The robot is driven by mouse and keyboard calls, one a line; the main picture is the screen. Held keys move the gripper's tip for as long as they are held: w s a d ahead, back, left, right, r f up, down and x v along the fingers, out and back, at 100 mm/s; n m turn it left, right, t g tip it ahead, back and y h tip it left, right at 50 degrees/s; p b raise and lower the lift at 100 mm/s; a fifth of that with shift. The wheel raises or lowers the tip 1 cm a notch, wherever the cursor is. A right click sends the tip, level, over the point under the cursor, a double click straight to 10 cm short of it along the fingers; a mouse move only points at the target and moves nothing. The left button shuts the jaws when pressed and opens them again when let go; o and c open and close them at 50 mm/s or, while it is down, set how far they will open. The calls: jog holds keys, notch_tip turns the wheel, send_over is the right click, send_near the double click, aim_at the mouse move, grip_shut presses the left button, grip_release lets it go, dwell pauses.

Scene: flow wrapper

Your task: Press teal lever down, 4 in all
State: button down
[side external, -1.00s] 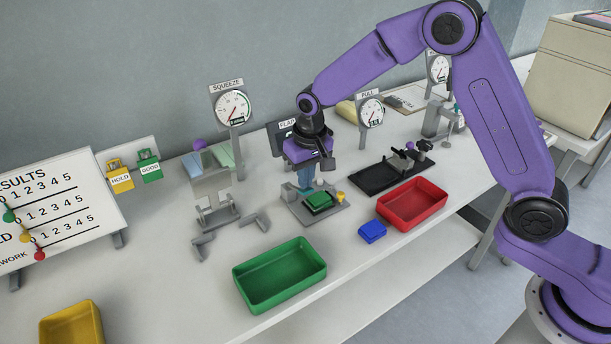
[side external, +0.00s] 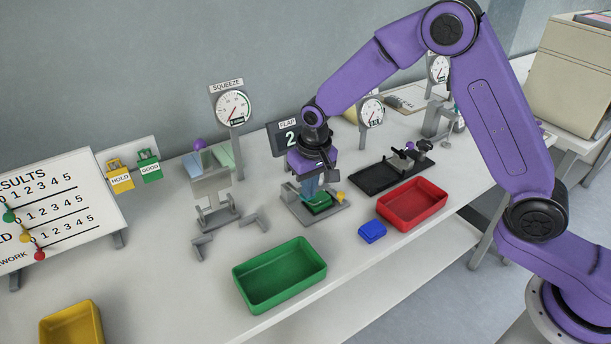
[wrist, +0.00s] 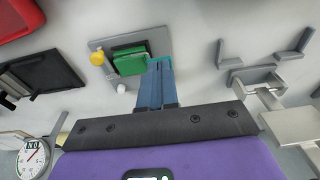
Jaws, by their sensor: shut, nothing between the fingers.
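The flap station is a grey plate (side external: 335,211) holding a green block (side external: 320,203) and a yellow knob (side external: 340,196). In the wrist view the green block (wrist: 130,62) lies left of my fingers, and the teal lever (wrist: 165,61) shows only partly at their tips. My gripper (side external: 312,192) is shut and empty, pointing down over the plate beside the block. In the wrist view my closed gripper (wrist: 159,63) overlaps the lever; I cannot tell whether it touches. The FLAP display (side external: 289,138) shows a 2.
A green tray (side external: 280,275) stands in front, with a red tray (side external: 412,204) and blue block (side external: 372,232) to the right. The squeeze fixture (side external: 212,205) is left of the station. A black fixture (side external: 385,178) is behind the red tray.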

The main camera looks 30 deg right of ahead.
jog(key=shift+s+f, duration=0.3)
jog(key=shift+f, duration=0.35)
jog(key=shift+s+f, duration=0.3)
jog(key=shift+f, duration=0.35)
jog(key=shift+s+f, duration=0.3)
jog(key=shift+f, duration=0.35)
jog(key=shift+r, duration=0.9)
jog(key=s+r, duration=0.4)
jog(key=r, duration=0.9)
